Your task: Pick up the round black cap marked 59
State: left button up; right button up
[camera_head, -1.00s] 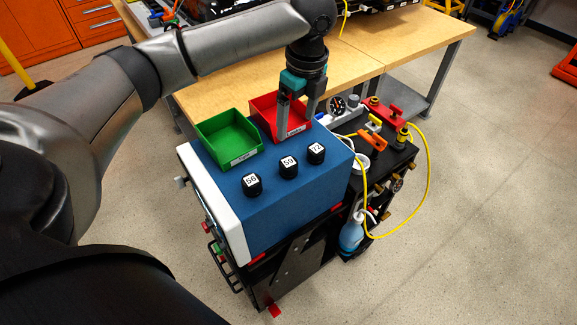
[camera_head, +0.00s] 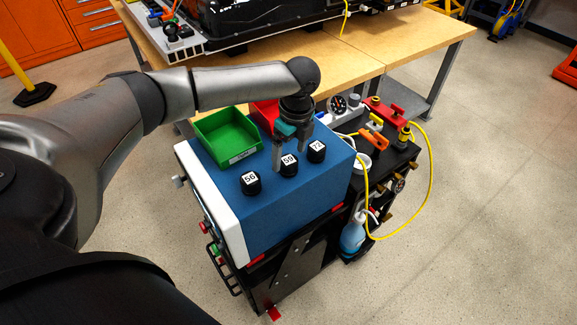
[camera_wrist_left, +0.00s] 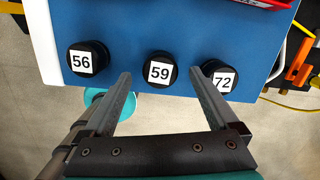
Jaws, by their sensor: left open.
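The round black cap marked 59 (camera_head: 289,165) stands on the blue top of the cart, in the middle of a row of three. It also shows in the left wrist view (camera_wrist_left: 160,70), label up, between and beyond the two fingertips. The cap marked 56 (camera_head: 250,183) stands to its left and the cap marked 72 (camera_head: 316,152) to its right. My left gripper (camera_head: 290,164) is open and empty, pointing down close over cap 59. In the left wrist view the right finger overlaps part of cap 72 (camera_wrist_left: 222,78). My right gripper is not in view.
A green bin (camera_head: 228,138) and a red bin (camera_head: 264,116), partly hidden by my arm, stand behind the caps. Right of the blue top (camera_head: 270,213) are tools, a white cup-like thing (camera_head: 361,162) and a yellow hose (camera_head: 429,190). The blue top's front part is clear.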

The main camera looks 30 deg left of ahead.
pick_arm(q)
jog(key=shift+a+f, duration=0.15)
jog(key=shift+f, duration=0.8)
jog(key=c, duration=1.5)
